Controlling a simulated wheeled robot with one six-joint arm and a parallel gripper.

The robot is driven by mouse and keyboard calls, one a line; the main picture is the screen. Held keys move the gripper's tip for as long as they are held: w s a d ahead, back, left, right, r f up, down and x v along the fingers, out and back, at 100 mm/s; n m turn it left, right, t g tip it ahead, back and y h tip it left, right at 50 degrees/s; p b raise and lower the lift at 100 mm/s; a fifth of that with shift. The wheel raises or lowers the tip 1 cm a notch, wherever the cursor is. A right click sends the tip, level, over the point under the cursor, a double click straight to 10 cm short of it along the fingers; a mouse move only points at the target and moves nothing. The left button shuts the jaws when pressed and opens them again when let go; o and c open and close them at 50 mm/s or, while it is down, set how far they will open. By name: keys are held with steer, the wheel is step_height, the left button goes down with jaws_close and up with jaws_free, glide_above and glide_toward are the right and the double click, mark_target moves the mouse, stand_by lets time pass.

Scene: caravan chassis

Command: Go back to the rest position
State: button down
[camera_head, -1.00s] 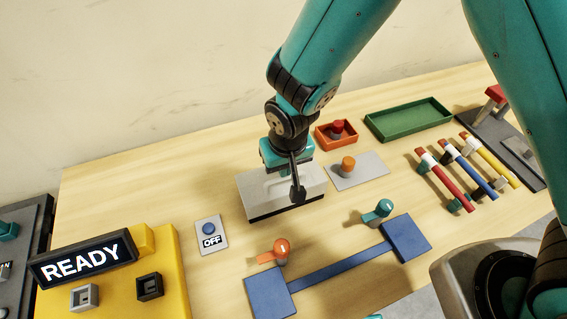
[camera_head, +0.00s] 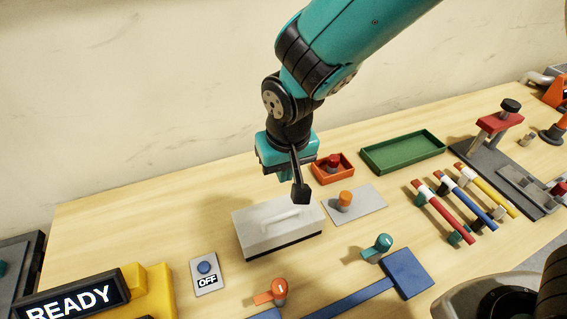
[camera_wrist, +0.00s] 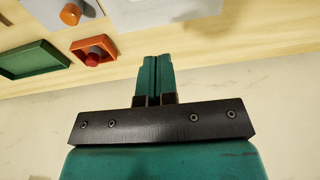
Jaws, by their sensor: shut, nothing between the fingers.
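My gripper (camera_wrist: 155,60) is in the middle of the wrist view, its two teal fingers together with nothing between them. In the head view my teal and black wrist hangs above the back of the bench, over the far side of a grey block with a handle-like ridge (camera_head: 278,228). The fingertips are hidden behind the wrist there. The gripper looks apart from the block, with the block's top showing below it.
The wooden bench (camera_head: 120,225) holds an orange tray (camera_head: 345,178), a green tray (camera_head: 403,152), several coloured bars, a red-topped clamp (camera_head: 500,122), a blue fixture (camera_head: 407,272) and an OFF button panel (camera_head: 205,273). A yellow READY box (camera_head: 150,285) stands front left. A wall rises behind.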

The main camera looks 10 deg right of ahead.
steer(key=shift+s+d+r, duration=0.1)
steer(key=shift+s+r, duration=0.1)
steer(key=shift+r, duration=0.6)
steer(key=shift+s+d+r, duration=0.1)
steer(key=shift+s+r, duration=0.05)
steer(key=shift+r, duration=0.65)
steer(key=s+d+r+n+y+b, duration=0.1)
steer(key=s+d+r+n+b, duration=0.1)
steer(key=s+d, duration=0.3)
steer(key=s+d+r+n+g+y+b, duration=0.1)
steer(key=s+d+r+n+y+b, duration=0.1)
steer(key=s, duration=0.8)
step_height(320, 180, up, 2)
steer(key=d+b, duration=0.1)
steer(key=d, duration=0.1)
steer(key=shift+s+d+g+y, duration=0.2)
steer(key=shift+d+g+y, duration=0.1)
steer(key=shift+d, duration=0.1)
